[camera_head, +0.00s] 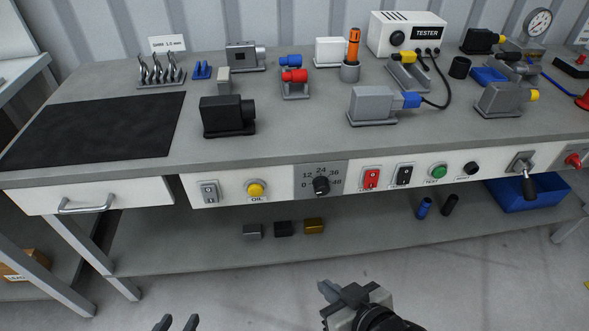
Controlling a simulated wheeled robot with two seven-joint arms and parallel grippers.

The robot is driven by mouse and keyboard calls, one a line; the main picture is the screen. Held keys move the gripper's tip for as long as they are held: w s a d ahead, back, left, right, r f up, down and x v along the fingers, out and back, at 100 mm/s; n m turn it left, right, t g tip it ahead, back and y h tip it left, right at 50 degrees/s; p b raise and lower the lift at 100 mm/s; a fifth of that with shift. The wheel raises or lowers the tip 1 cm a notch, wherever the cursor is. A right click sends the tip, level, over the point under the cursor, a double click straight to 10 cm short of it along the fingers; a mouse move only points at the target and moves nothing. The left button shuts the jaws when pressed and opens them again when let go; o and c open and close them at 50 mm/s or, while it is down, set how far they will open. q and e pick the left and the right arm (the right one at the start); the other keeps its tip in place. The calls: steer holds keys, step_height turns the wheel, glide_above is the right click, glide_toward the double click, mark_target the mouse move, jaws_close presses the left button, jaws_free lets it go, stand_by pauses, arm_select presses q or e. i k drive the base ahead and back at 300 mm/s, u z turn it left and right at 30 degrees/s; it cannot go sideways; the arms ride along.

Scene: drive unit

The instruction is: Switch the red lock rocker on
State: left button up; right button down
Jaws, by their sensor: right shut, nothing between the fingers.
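The red lock rocker (371,178) sits in a pale plate on the bench's front panel, right of the black rotary dial (321,186). A small label under it is partly readable. I cannot tell which way the rocker is tipped. My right gripper (327,289) is low in front of the bench, below and to the left of the rocker and apart from it. Its fingers are together with nothing between them. My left gripper (176,322) shows only its two fingertips at the bottom edge; they are apart, with nothing visible between them.
A black rocker (404,175) is right beside the red one, then a green button (438,171). A yellow button (256,189) and a grey rocker (209,192) are further left. A drawer handle (85,204) and a black-handled lever (527,181) stick out from the front.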

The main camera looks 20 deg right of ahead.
mark_target(371, 177)
steer(key=u, duration=2.05)
steer(key=k, duration=1.65)
steer(key=z, duration=1.8)
steer(key=k, duration=0.5)
steer(key=z, duration=0.9)
steer(key=i, duration=1.4)
steer(key=u, duration=0.55)
